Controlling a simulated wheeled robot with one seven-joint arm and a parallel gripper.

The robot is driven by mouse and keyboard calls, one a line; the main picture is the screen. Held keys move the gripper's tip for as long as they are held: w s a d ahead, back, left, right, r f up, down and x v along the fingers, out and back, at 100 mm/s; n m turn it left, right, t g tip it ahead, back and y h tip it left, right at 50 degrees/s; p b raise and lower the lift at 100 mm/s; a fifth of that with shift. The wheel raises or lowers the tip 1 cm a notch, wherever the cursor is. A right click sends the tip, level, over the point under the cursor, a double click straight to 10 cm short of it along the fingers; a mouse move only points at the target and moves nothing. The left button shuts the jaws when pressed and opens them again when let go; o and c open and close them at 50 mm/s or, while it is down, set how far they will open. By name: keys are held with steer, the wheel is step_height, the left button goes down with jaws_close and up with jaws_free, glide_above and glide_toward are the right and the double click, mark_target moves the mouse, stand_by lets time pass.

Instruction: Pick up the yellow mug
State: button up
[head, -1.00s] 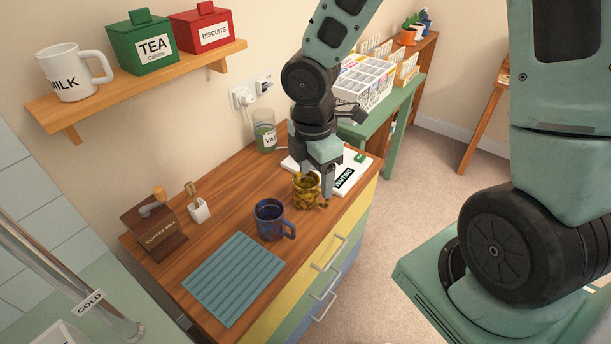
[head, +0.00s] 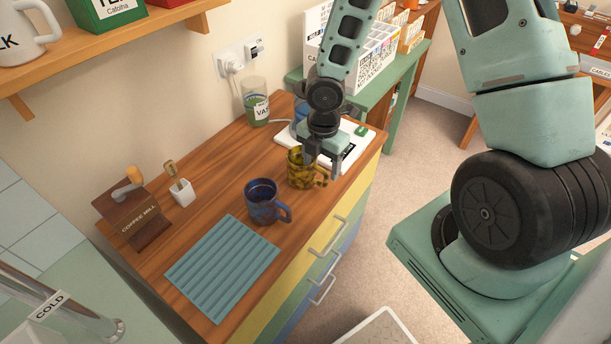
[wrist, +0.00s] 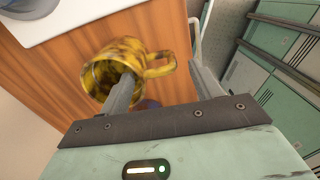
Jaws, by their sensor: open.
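The yellow mug (head: 298,174), with dark mottling, stands upright on the wooden counter (head: 222,180). Its handle points right in the head view. My gripper (head: 323,165) is open and empty, pointing down at the handle side of the mug. In the wrist view, my gripper (wrist: 162,78) has one finger across the mug's opening and the other beyond the handle. The yellow mug's handle (wrist: 163,64) shows between the fingers there. I cannot tell whether the near finger is inside the mug or above it, or whether it touches.
A blue mug (head: 262,208) stands close in front of the yellow one. A ribbed teal mat (head: 222,268), a coffee mill (head: 135,212) and a white pot (head: 182,193) are nearby. A shelf (head: 105,42) overhangs left.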

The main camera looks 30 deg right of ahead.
mark_target(320, 184)
step_height(320, 184, down, 6)
steer(key=shift+s+a+f+b, duration=0.1)
steer(key=shift+s+b, duration=0.05)
steer(key=shift+b, duration=1.05)
steer(key=c, duration=1.2)
